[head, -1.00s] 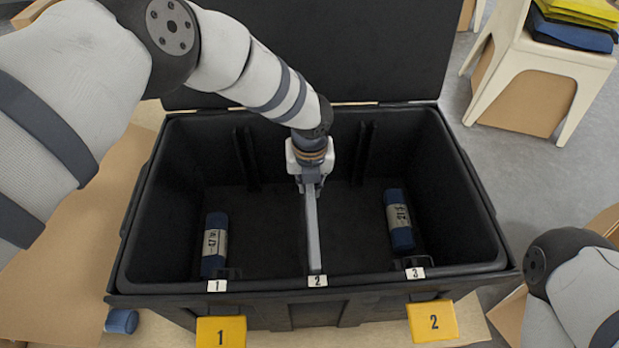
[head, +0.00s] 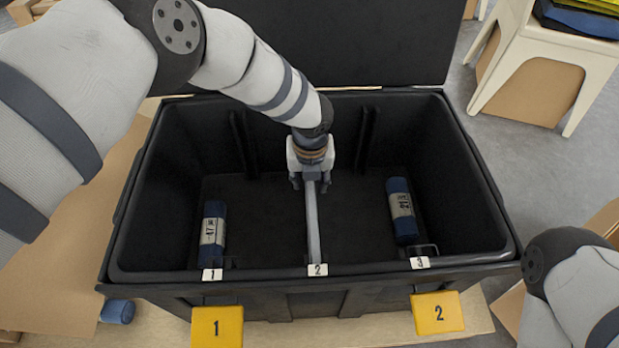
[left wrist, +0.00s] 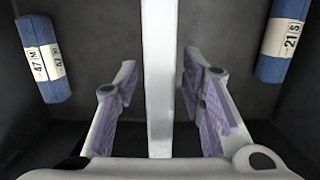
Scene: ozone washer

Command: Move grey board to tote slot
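The grey board (head: 313,220) stands on edge in the black tote (head: 150,274), running front to back at the middle position behind the white label 2 (head: 317,270). It also shows as a pale strip in the left wrist view (left wrist: 160,70). My left gripper (head: 310,183) is over the far part of the board. Its fingers (left wrist: 160,100) are spread on both sides of the board, with a visible gap on each side. The board's lower edge is hidden. My right gripper is out of view.
Two blue rolls with printed bands lie on the tote floor, one left (head: 212,232) and one right (head: 402,208). Yellow tags 1 (head: 217,326) and 2 (head: 437,312) are in front. The tote's lid (head: 310,40) stands open behind. A white stool (head: 540,55) is back right.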

